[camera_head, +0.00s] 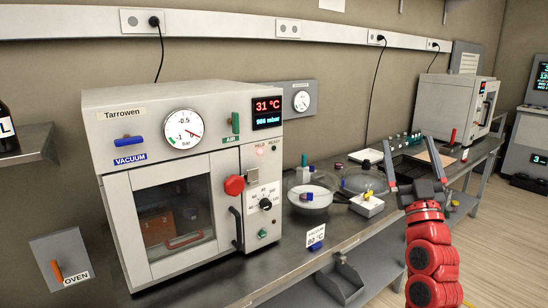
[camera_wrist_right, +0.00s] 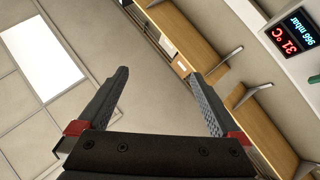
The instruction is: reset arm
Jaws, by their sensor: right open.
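My right gripper (camera_head: 411,145) is raised at the right of the head view, over the bench's front part. Its red arm comes up from the bottom, and its two dark fingers are spread with nothing between them. In the right wrist view the same gripper (camera_wrist_right: 160,75) is open and empty, with the ceiling and wall shelves behind it. My left gripper is not in view.
A white vacuum oven (camera_head: 190,170) with a shut glass door stands on the metal bench (camera_head: 265,285). Its display (camera_head: 267,114) reads 31 °C. Floor (camera_head: 500,230) lies clear at right.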

